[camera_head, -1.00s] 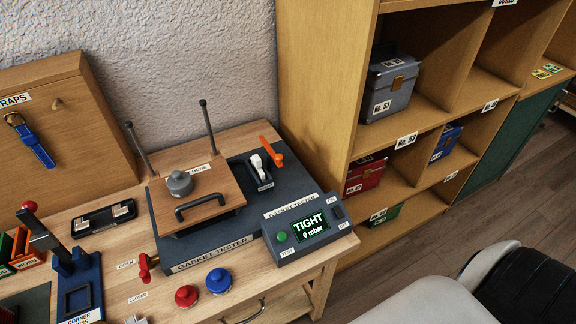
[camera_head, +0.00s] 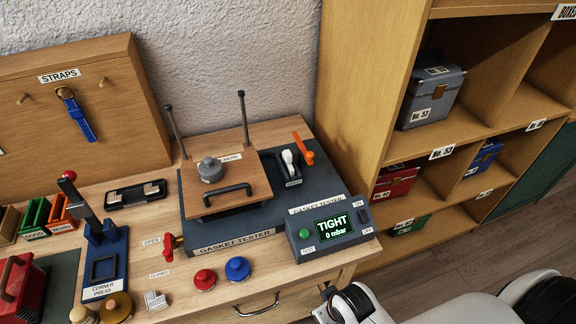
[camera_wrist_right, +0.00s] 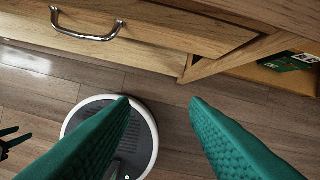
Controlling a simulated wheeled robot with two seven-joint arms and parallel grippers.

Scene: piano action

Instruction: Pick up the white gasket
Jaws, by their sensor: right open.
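I cannot make out a white gasket for certain in either view. A small white piece (camera_head: 288,157) stands in a dark holder on the gasket tester (camera_head: 236,243), right of its wooden lid plate (camera_head: 228,186). A pale angled piece (camera_head: 156,300) lies on the bench by the corner press. The lid plate is down and hides what is under it. My right gripper (camera_wrist_right: 160,102) has green fingers, spread apart with nothing between them, over the floor in front of the bench. My left gripper is not in the head view.
The tester's display (camera_head: 333,226) reads TIGHT, 0 mbar. Red (camera_head: 204,279) and blue (camera_head: 237,268) knobbed pieces sit at the bench's front. The corner press (camera_head: 105,255) stands left. A drawer handle (camera_wrist_right: 88,28) juts from the bench. Shelves (camera_head: 462,128) with boxes stand right.

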